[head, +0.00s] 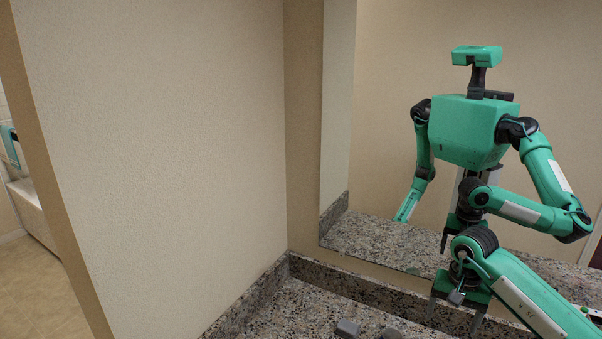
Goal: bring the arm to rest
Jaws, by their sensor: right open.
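My right arm comes in from the lower right, and its green gripper (454,315) hangs over the granite counter (285,308) close to the mirror. Its two dark fingers point down and are spread apart, with nothing seen between them. The mirror (385,150) shows a reflection of my head, torso and both arms. My left gripper itself is not in view.
Two small grey objects (347,328) lie at the bottom edge of the view, partly cut off. A granite backsplash (350,292) runs below the mirror. A beige wall (160,150) stands on the left, with a doorway beyond it.

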